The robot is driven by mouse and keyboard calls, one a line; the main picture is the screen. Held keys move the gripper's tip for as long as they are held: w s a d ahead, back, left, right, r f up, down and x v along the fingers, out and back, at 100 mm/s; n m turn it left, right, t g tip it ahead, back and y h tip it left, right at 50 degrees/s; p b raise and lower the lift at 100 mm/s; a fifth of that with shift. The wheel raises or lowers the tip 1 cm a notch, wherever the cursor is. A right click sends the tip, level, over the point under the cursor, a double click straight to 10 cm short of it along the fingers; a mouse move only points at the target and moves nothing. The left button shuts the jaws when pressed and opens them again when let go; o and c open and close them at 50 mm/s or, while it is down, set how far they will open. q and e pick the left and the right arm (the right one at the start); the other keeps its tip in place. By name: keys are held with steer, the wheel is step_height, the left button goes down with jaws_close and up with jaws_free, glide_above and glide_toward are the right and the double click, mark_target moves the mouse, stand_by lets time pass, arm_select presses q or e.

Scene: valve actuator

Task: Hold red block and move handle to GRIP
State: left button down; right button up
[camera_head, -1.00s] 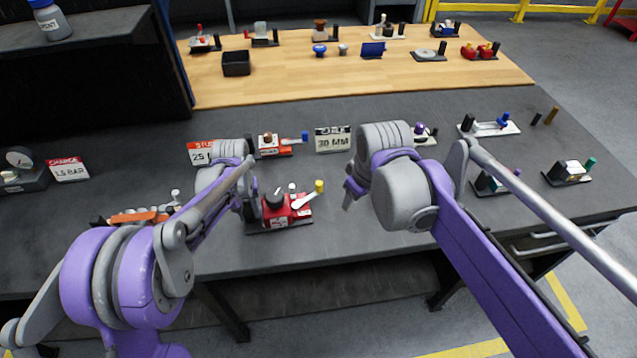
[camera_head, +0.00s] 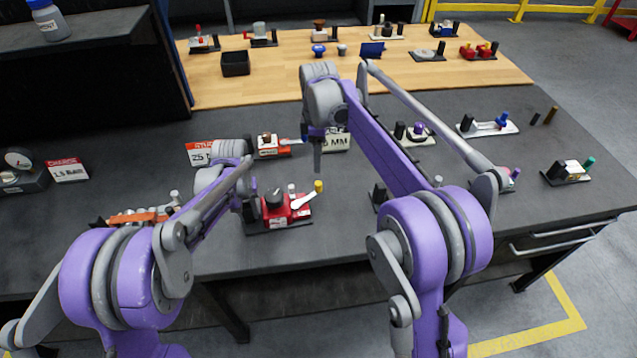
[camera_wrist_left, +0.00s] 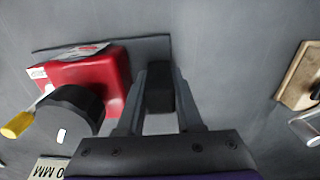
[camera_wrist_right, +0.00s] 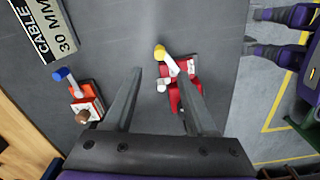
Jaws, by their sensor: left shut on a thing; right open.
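The red block (camera_head: 294,214) sits on a dark base on the grey bench. It carries a black round knob (camera_head: 273,197) and a white handle (camera_head: 304,201) with a yellow tip (camera_head: 319,186), pointing right and up in the head view. My left gripper (camera_wrist_left: 160,100) is shut on a black post (camera_wrist_left: 160,88) beside the red block, on the same base. My right gripper (camera_head: 317,160) is open and empty, above the bench behind the handle. In the right wrist view the yellow tip (camera_wrist_right: 160,52) shows between the fingers; the right finger partly hides the red block.
An orange-red device with a blue-tipped lever (camera_head: 290,142) stands behind, near a 30 MM sign (camera_head: 340,141) partly hidden by my right arm. An orange device (camera_head: 142,216) lies left. More devices stand at right, including one with a green tip (camera_head: 568,171).

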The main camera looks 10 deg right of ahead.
mark_target(318, 184)
step_height(318, 184, down, 11)
steer(key=shift+s+f, duration=0.1)
steer(key=shift+c, duration=0.3)
jaws_close()
stand_by(1.4)
